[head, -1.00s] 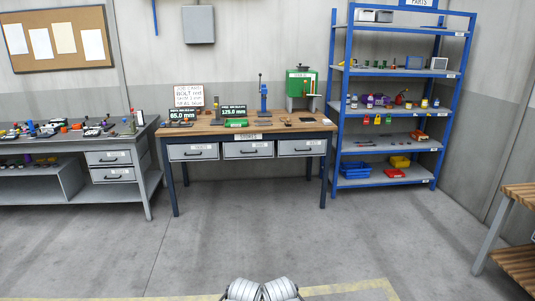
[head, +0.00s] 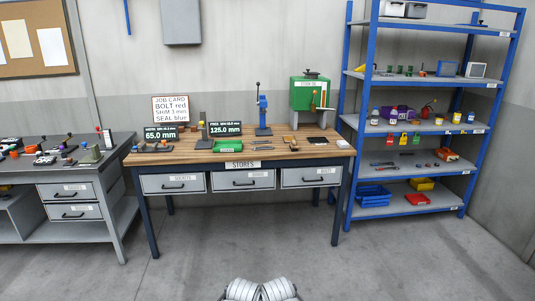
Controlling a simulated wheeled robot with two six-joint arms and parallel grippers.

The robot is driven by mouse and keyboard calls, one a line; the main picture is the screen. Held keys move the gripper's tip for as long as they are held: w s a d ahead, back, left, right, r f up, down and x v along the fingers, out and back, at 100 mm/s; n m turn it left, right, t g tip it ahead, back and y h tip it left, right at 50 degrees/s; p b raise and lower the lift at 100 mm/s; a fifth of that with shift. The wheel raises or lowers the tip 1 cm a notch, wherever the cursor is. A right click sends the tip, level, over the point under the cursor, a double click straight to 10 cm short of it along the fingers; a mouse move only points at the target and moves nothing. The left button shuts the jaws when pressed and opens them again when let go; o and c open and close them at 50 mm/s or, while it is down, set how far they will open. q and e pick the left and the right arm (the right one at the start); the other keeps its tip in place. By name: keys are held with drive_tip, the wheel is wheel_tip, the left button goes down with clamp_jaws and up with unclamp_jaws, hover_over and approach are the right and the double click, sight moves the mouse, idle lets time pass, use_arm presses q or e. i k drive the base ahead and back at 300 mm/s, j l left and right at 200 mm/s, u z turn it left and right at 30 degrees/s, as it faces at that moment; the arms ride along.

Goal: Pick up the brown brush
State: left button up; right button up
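A small brown item (head: 291,142), which looks like the brush, lies on the wooden top of the stores workbench (head: 215,152), right of centre. It is too small to make out bristles or handle clearly. It lies in front of the green press. Two pale grey rounded parts of my own arms show at the bottom middle edge, well short of the bench. My gripper fingers cannot be seen, and nothing of mine touches the brown item.
A grey bench (head: 118,190) stands left, a blue shelf rack (head: 352,170) right. The floor ahead is clear.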

sight(293, 146)
drive_tip(key=i, duration=1.5)
drive_tip(key=i+z, duration=0.15)
drive_tip(key=z, duration=0.2)
